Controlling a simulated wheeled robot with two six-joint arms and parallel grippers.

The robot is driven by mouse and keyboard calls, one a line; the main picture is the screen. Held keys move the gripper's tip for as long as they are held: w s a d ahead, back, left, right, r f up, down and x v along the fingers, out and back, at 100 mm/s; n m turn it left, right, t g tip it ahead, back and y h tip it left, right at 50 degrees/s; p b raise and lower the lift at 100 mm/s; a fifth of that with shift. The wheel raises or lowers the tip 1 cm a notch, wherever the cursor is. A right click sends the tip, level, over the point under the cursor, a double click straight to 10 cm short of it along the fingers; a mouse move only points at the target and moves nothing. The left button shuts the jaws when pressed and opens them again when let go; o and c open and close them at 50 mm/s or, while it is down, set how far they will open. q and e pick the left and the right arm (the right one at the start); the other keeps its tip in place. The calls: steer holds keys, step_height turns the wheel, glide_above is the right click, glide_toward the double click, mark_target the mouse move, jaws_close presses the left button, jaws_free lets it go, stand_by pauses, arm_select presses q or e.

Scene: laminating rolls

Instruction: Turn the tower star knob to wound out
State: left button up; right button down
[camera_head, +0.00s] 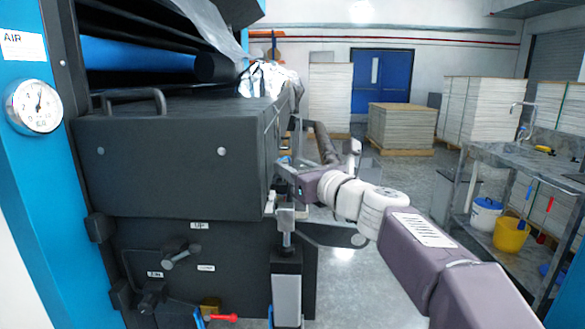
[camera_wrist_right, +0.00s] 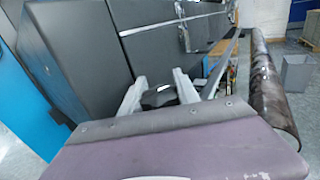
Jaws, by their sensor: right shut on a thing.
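My right arm reaches in from the lower right in the head view. Its gripper (camera_head: 283,170) is at the right end of the dark machine housing, seen from the side and small. In the right wrist view, the two pale fingers of this gripper (camera_wrist_right: 158,94) stand on either side of a black star knob (camera_wrist_right: 157,97) and are shut on it. Much of the knob is hidden by the fingers and my wrist, and I cannot tell which way it is turned. In the head view I cannot make the knob out. My left gripper is not in view.
The dark housing (camera_head: 180,165) and blue frame (camera_head: 22,180) fill the left. A metal post (camera_head: 286,285) stands below my right gripper. A dark roll (camera_wrist_right: 272,95) lies right of the fingers.

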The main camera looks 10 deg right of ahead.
steer(key=shift+y, duration=0.3)
steer(key=n+g+y+p, duration=0.2)
steer(key=y+p, duration=0.1)
steer(key=p, duration=0.1)
steer(key=a+n+g+y+p, duration=0.1)
steer(key=n+g+y+p, duration=0.2)
steer(key=p, duration=0.1)
steer(key=s+r+n+g+y+p, duration=0.1)
steer(key=n+g+y+p, duration=0.2)
steer(key=p, duration=0.1)
steer(key=shift+s+a, duration=0.1)
steer(key=shift+a, duration=0.1)
steer(key=n+g+y+p, duration=0.1)
steer(key=n+g+p, duration=0.1)
steer(key=p, duration=0.3)
steer(key=s+f+n+g+y+p, duration=0.1)
steer(key=n+g+p, duration=0.1)
steer(key=g+p, duration=0.2)
steer(key=n+g+p, duration=0.2)
steer(key=g+p, duration=0.1)
steer(key=p, duration=0.3)
steer(key=shift+s+a+f+y, duration=0.15)
steer(key=shift+s+a+y, duration=0.15)
steer(key=shift+y, duration=0.1)
steer(key=shift+f, duration=0.1)
